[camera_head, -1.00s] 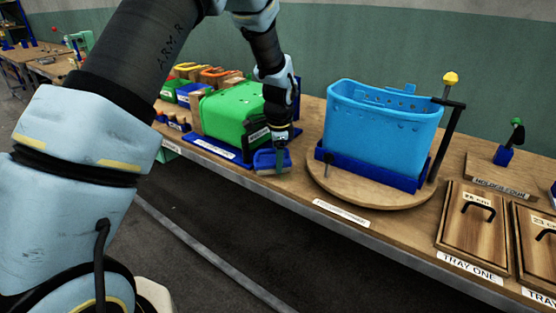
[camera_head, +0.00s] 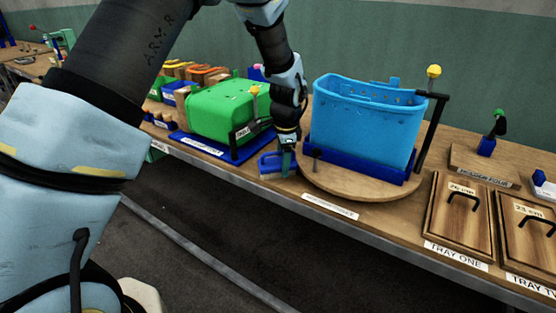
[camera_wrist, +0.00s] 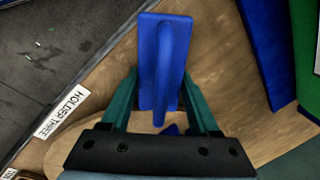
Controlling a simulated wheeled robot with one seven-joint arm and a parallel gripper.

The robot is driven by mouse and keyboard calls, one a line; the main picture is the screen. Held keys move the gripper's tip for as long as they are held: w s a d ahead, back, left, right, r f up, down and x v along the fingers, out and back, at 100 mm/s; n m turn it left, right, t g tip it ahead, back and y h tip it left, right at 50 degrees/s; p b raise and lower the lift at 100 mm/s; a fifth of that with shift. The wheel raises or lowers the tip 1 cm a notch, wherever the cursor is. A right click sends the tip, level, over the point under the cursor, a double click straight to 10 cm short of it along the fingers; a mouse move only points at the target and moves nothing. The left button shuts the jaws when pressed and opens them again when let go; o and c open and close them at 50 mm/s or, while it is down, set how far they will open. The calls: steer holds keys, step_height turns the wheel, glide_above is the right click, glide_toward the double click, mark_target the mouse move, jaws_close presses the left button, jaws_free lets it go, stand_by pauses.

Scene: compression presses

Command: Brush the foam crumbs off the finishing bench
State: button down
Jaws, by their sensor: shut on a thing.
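My gripper (camera_head: 286,150) is shut on a blue brush (camera_head: 274,166) at the bench's front edge, between the green press and the round turntable. In the wrist view, the brush (camera_wrist: 163,65) points away between my green fingers (camera_wrist: 163,105), with its raised handle along the middle. The finishing bench (camera_head: 330,190) has a wooden top, which also shows in the wrist view (camera_wrist: 215,60). I cannot make out foam crumbs on the bench. The brush's underside is hidden in the wrist view.
A blue perforated tub (camera_head: 365,120) stands in a blue base on the turntable (camera_head: 315,182), close right of my gripper. The green press (camera_head: 220,108) with a yellow-knobbed lever is at left. Wooden tray lids (camera_head: 455,215) lie at right. Small pale specks (camera_wrist: 40,48) dot the dark floor.

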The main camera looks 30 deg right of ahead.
steer(key=shift+s+d, duration=0.45)
steer(key=shift+s, duration=0.2)
steer(key=shift+w+a+r+p, duration=0.1)
steer(key=shift+w+a+p, duration=0.15)
steer(key=shift+w, duration=0.35)
steer(key=shift+w+a+r+p, duration=0.1)
steer(key=shift+w+a+p, duration=0.1)
steer(key=shift+w, duration=0.35)
steer(key=shift+w+a+f, duration=0.1)
steer(key=shift+w+a, duration=0.4)
steer(key=shift+w, duration=0.25)
steer(key=shift+w+a+f, duration=0.1)
steer(key=shift+w+a, duration=0.35)
steer(key=shift+w, duration=0.3)
steer(key=shift+w+a+f, duration=0.1)
steer(key=shift+w+a, duration=0.4)
steer(key=shift+w, duration=0.25)
steer(key=shift+r, duration=0.1)
steer(key=shift+r+p, duration=2.25)
steer(key=shift+r, duration=0.7)
steer(key=shift+r, duration=0.1)
step_height(320, 180, up, 3)
steer(key=shift+f+p, duration=0.1)
steer(key=shift+p, duration=1)
